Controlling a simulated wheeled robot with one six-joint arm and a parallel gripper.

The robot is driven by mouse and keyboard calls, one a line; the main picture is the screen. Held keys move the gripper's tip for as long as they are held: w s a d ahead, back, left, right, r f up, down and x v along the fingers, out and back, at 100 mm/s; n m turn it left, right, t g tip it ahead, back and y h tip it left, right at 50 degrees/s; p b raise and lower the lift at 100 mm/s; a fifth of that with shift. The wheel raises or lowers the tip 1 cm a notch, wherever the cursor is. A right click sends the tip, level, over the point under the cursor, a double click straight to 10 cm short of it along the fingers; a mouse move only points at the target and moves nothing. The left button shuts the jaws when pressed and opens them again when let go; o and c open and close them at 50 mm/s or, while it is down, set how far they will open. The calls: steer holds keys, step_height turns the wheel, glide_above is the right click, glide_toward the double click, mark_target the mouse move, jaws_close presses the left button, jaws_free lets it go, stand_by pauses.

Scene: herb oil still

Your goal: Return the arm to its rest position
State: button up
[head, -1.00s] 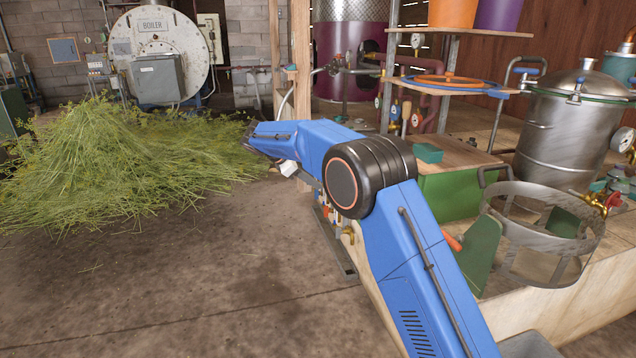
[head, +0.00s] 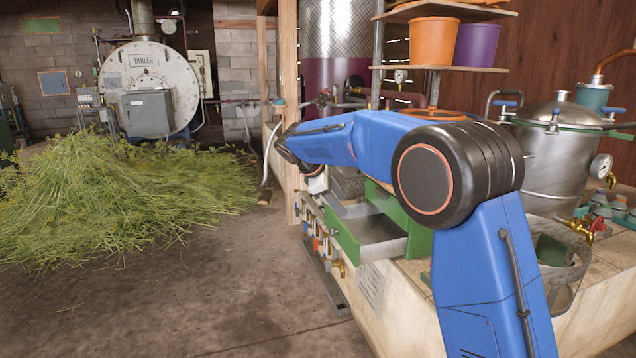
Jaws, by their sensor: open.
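My blue arm (head: 345,140) rises from the bottom right in the head view, bends at a large black elbow joint and reaches left and away over the work bench. Its far end has a dark wrist joint (head: 285,150). Below the forearm, a small white part of my gripper (head: 318,184) shows above the bench's left end. The fingertips are too small and covered to make out clearly. Nothing is seen held there.
A green-sided metal tray (head: 345,238) and a row of small taps (head: 325,245) lie under the arm. A steel still pot (head: 560,150) stands at right, with orange (head: 433,42) and purple (head: 477,45) buckets on a shelf. Cut herbs (head: 110,205) cover the left floor; the front floor is clear.

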steer(key=s+d+r+m+y, duration=0.2)
steer(key=s+d+m, duration=0.2)
steer(key=s+d, duration=0.7)
steer(key=s+d+r+m+y, duration=0.15)
steer(key=s+d+m, duration=0.4)
steer(key=s, duration=0.95)
steer(key=s+d+f+m+y, duration=0.1)
steer(key=s+f, duration=0.3)
steer(key=s, duration=0.4)
steer(key=s+d+f+m, duration=0.3)
steer(key=s, duration=0.6)
steer(key=s+d+f+m+y, duration=0.1)
steer(key=s+d+f+m, duration=0.1)
steer(key=s, duration=0.7)
step_height(320, 180, down, 3)
steer(key=shift+r+m+t+y, duration=0.2)
steer(key=shift+m+t+y, duration=0.2)
steer(key=shift+m, duration=0.15)
